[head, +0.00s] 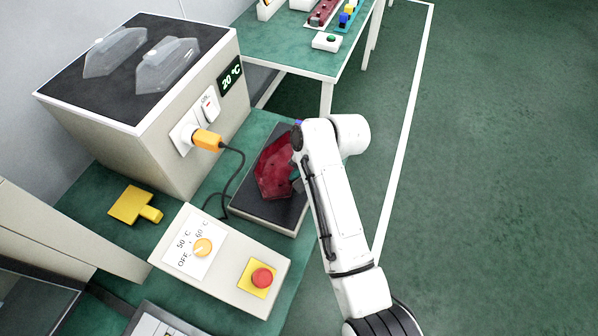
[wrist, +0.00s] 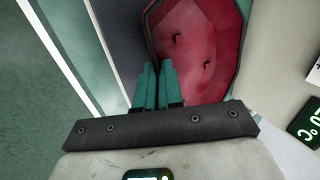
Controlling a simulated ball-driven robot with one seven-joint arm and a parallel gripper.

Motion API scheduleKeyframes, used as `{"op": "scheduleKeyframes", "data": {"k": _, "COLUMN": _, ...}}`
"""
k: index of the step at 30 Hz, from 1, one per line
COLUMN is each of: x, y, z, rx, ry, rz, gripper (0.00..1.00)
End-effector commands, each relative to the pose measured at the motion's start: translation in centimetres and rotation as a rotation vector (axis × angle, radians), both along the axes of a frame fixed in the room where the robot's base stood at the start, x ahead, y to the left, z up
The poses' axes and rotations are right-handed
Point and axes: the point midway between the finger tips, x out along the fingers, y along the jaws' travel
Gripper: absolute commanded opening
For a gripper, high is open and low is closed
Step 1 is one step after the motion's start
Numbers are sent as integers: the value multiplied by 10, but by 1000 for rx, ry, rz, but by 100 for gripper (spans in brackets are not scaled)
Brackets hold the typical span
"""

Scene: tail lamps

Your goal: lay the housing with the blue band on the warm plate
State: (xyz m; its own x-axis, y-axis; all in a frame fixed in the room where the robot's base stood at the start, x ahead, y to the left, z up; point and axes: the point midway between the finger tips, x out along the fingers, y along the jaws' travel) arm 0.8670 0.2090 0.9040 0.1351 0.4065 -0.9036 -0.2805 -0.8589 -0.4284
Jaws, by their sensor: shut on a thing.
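The red housing (head: 272,168) is over the dark top of the warm plate (head: 262,213), in the head view. Whether it rests flat or hovers slightly is unclear. A small bit of blue shows at its far end; most of any band is hidden. My gripper (head: 294,182) is at the housing's right side, partly hidden by my arm. In the wrist view, the teal fingers of my gripper (wrist: 155,82) are close together on the rim of the housing (wrist: 200,45), whose open hollow side faces the camera.
A beige box (head: 150,130) with two clear housings (head: 165,65) on top stands left, its display (head: 231,75) reading 20 °C. An orange plug (head: 207,140) trails a black cable beside the plate. A control box (head: 220,262) with knob and red button is in front. Open floor lies right.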

Motion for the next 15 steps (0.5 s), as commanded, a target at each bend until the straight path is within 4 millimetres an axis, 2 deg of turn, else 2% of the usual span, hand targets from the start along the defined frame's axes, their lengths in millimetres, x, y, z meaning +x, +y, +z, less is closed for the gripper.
{"op": "scheduleKeyframes", "data": {"k": 11, "x": 0, "y": 0, "z": -5, "rx": 1, "ry": -1, "rz": 0, "gripper": 0}}
{"op": "scheduleKeyframes", "data": {"k": 12, "x": 0, "y": 0, "z": -6, "rx": 0, "ry": -1, "rz": 0, "gripper": 8}}
{"op": "scheduleKeyframes", "data": {"k": 15, "x": 0, "y": 0, "z": -5, "rx": 1, "ry": -1, "rz": 0, "gripper": 17}}
